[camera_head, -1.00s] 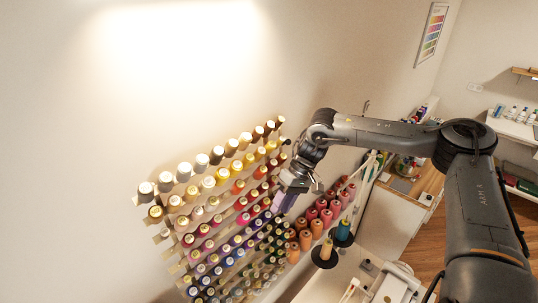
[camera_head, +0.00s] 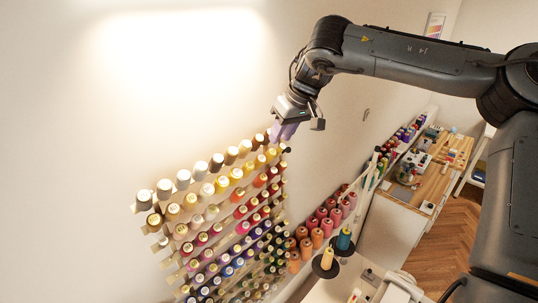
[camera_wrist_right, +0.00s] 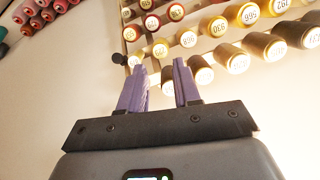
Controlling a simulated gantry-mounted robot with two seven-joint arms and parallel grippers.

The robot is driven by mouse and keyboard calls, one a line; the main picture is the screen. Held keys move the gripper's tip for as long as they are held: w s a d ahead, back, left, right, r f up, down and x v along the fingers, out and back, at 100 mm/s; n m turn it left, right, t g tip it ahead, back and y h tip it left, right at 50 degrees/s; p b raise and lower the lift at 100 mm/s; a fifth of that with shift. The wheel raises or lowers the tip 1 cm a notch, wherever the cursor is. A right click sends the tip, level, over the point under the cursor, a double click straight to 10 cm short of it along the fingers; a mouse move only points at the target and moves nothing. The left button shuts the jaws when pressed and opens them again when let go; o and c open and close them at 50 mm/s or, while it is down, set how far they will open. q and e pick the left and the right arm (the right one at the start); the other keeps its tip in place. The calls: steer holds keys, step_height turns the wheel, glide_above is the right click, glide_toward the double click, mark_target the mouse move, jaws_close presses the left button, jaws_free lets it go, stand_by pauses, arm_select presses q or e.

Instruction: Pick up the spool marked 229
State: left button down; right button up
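A wall rack (camera_head: 141,207) holds rows of thread spools with round numbered labels. I cannot make out a label reading 229, so I cannot tell which spool it is. My right gripper (camera_head: 281,133) is at the rack's top right corner, by the end of the top row. In the right wrist view its two purple fingers (camera_wrist_right: 160,72) stand apart, so it is open. A brown spool (camera_wrist_right: 167,79) shows between and beyond the fingers, its label hidden. Another brown-gold spool (camera_wrist_right: 200,72) is just right of the right finger. My left gripper is not in view.
Pink and orange cones (camera_head: 317,236) stand right of the rack. A blue cone (camera_head: 344,239) and a yellow cone (camera_head: 327,258) stand near them. A wooden worktable (camera_head: 400,200) is farther right. The wall above the rack is bare.

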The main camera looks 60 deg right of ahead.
mark_target(268, 160)
steer(key=shift+p+x, duration=0.9)
steer(key=shift+x, duration=2.5)
jaws_close()
steer(key=shift+r, duration=0.15)
